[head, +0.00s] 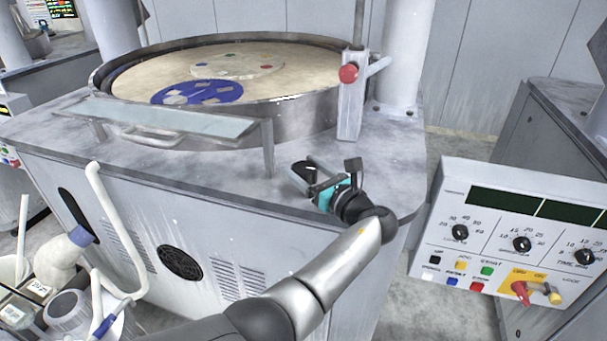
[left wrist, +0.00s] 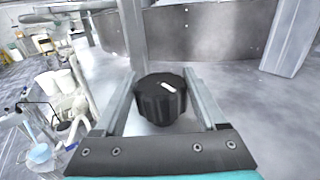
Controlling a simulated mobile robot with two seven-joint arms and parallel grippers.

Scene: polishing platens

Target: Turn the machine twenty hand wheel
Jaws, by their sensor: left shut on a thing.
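The hand wheel is a black ribbed knob with a white mark on its top, seen in the left wrist view (left wrist: 162,98) between the two fingers. The white mark lies slanted, right of the knob's middle. In the head view the hand wheel (head: 303,169) is a small dark shape on the machine's grey top, partly hidden by my gripper. My left gripper (head: 308,171) is shut on the hand wheel, one finger on each side of it. My right gripper is not in view.
The machine's round platen (head: 120,88) with a blue disc lies behind. A raised glass-like shelf (head: 165,118) stands left of my gripper. A post with a red button (head: 348,73) stands behind it. A control panel (head: 520,235) is at the right. Bottles and hoses (head: 75,310) crowd the lower left.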

